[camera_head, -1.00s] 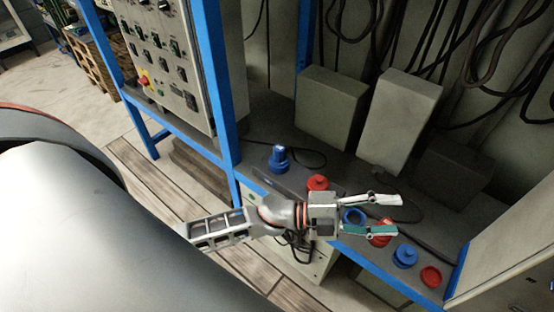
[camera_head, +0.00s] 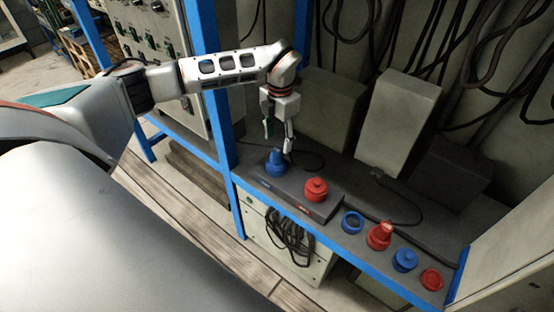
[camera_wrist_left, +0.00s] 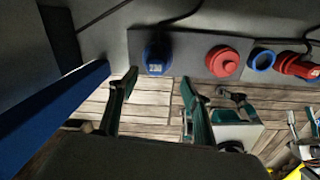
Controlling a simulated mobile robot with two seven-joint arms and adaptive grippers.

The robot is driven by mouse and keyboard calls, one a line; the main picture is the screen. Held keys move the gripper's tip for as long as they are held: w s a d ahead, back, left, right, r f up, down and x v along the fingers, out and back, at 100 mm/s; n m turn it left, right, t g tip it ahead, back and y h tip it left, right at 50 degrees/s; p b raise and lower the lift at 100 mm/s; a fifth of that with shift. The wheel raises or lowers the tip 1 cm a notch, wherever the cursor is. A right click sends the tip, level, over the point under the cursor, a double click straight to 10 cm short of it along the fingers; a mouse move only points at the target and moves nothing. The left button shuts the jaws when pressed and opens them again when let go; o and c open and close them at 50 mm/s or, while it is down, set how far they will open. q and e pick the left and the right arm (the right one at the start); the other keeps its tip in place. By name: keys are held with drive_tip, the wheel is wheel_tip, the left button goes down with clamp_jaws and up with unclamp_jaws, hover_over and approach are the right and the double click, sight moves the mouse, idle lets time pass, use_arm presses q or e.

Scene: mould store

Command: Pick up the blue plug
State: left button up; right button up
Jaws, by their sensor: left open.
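The blue plug (camera_head: 275,164) stands upright at the left end of a dark panel (camera_head: 330,207) on the blue-framed shelf. My left gripper (camera_head: 279,143) is just above it, pointing down, open and empty. In the left wrist view the blue plug (camera_wrist_left: 158,60) shows beyond the open fingers (camera_wrist_left: 155,92), sideways between their lines. I cannot tell whether a finger touches it.
A red round cap (camera_head: 316,189) sits beside the plug on the panel. To the right lie a blue ring (camera_head: 352,222), a red plug (camera_head: 379,236), a blue part (camera_head: 404,260) and a red ring (camera_head: 432,279). Grey boxes (camera_head: 398,120) stand behind. A blue post (camera_head: 222,120) rises at left.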

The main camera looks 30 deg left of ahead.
sight(277, 150)
use_arm(q)
drive_tip(key=f, duration=0.5)
drive_tip(key=a+f+b, duration=0.1)
drive_tip(key=f, duration=0.1)
drive_tip(key=shift+w+f, duration=0.3)
drive_tip(key=c, duration=1.3)
